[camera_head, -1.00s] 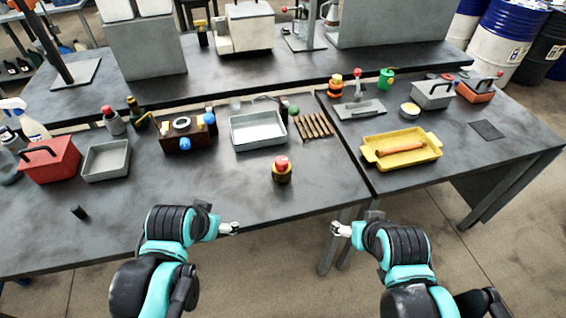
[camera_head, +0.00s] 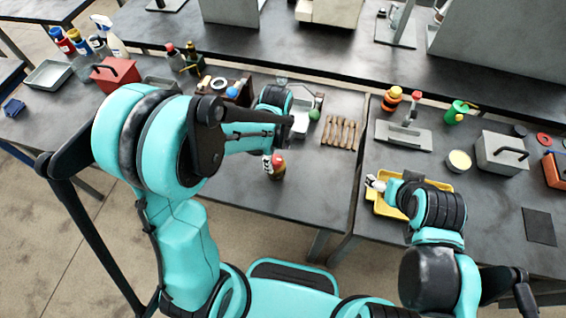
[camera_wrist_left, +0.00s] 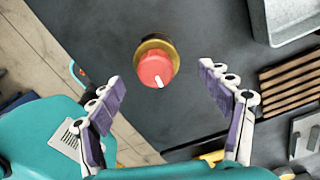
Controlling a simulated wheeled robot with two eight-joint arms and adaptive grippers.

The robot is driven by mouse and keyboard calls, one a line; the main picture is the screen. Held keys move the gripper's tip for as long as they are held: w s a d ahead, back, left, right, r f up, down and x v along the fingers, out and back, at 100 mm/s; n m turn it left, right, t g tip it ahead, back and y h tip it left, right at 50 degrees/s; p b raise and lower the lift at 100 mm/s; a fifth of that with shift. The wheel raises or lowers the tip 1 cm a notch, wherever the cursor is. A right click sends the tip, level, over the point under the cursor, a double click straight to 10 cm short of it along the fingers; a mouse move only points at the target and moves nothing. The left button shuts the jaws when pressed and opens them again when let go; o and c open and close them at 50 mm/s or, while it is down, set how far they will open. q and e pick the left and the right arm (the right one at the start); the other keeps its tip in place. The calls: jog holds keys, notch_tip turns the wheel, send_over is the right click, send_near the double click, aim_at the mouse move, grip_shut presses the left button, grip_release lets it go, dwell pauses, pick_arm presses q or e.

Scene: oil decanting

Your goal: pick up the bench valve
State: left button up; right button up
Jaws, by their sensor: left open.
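The bench valve (camera_head: 278,171) has a red knob with a white mark on a brass-yellow base. It stands upright near the front edge of the left table. It also shows in the left wrist view (camera_wrist_left: 156,66), ahead of and between the fingertips. My left gripper (camera_head: 268,162) is over the table close to the valve, partly overlapping it in the head view. In the left wrist view the gripper (camera_wrist_left: 161,80) is open and empty, its fingers spread and apart from the valve. My right gripper (camera_head: 374,184) is over the yellow tray; whether it is open I cannot tell.
A metal tray (camera_wrist_left: 290,22) and wooden slats (camera_wrist_left: 292,85) lie beside the valve. The yellow tray (camera_head: 384,209) is on the right table. A red toolbox (camera_head: 113,73) stands at left. The tabletop around the valve is clear; a gap separates the two tables.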

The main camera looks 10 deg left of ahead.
pick_arm(q)
jog(key=f, duration=0.2)
jog(key=f+b, duration=0.1)
jog(key=f, duration=0.1)
jog(key=f+b, duration=0.1)
jog(key=f, duration=0.2)
jog(key=shift+a, duration=0.4)
jog(key=shift+s, duration=0.1)
jog(key=c, duration=1.6)
jog(key=shift+c, duration=0.2)
jog(key=shift+r, duration=0.15)
